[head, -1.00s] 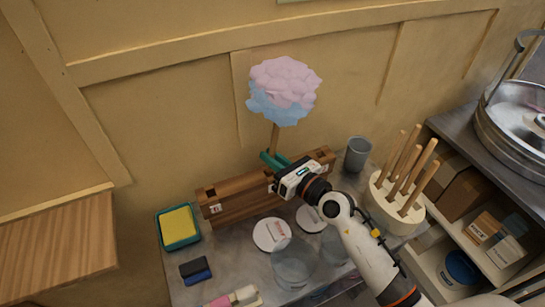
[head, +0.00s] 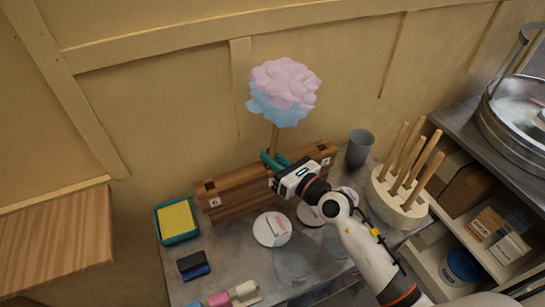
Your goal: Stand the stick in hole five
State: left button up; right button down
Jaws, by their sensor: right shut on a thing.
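The stick (head: 275,136) is upright and carries a pink and blue cotton candy puff (head: 285,88) at its top. My right gripper (head: 271,161) is shut on the stick below the puff, above or at the wooden holder. The wooden holder (head: 229,193) is a long block with small number labels, standing near the wall. My gripper and arm cover the middle of the holder, so I cannot tell whether the stick's lower end is in a hole or which one. My left gripper is not in view.
A tub of bare sticks (head: 390,205) and a grey cup (head: 359,147) stand to the right. A teal tray with a yellow sponge (head: 177,219) is at the left. White discs (head: 271,229), a clear bowl (head: 294,263) and a dark eraser-like block (head: 194,265) lie in front.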

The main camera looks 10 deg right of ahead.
jog(key=shift+f, duration=0.35)
jog(key=shift+d, duration=0.1)
jog(key=c, duration=1.3)
grip_release()
jog(key=shift+c, duration=0.2)
jog(key=shift+f, duration=0.1)
jog(key=o, duration=0.4)
jog(key=shift+s, duration=0.1)
